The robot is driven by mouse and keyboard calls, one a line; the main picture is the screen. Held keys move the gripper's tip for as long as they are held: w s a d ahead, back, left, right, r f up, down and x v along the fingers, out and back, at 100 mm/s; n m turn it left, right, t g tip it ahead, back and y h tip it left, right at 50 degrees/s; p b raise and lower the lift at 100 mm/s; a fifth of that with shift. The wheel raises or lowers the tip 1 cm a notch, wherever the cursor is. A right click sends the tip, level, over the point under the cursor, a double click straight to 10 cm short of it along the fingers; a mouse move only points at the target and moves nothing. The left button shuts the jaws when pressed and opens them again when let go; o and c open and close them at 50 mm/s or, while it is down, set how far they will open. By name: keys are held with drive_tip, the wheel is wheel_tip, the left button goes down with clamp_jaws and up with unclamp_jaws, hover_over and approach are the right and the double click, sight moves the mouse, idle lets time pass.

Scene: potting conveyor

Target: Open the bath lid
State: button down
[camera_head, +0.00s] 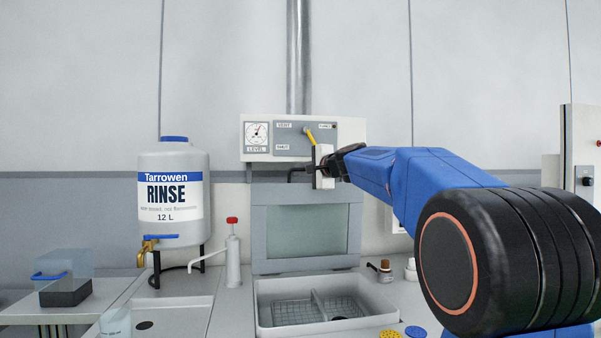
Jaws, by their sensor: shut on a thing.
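The bath lid (303,231), a grey frame around a pale translucent pane, stands upright behind the bath (264,318). The white bath's top is uncovered, and a divided wire basket (316,308) shows inside. A dark bar handle (297,173) shows at the lid's upper edge. My gripper (321,168) comes in from the right and is shut on this handle; its pale finger hides part of the bar.
A control panel (348,130) with a level gauge and yellow lever (310,137) is just above my gripper. The rinse tank (173,234) and a white pump bottle (232,259) stand left. A brown-capped bottle (385,270) stands right of the bath.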

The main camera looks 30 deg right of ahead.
sight(304, 170)
drive_tip(key=s, duration=0.1)
drive_tip(key=s+a, duration=0.1)
drive_tip(key=s, duration=0.3)
drive_tip(key=shift+s+a+f, duration=0.1)
drive_tip(key=shift+s+a, duration=0.05)
drive_tip(key=shift+a, duration=0.15)
drive_tip(key=c, duration=2.2)
unclamp_jaws()
drive_tip(key=shift+o, duration=0.4)
drive_tip(key=shift+s, duration=0.15)
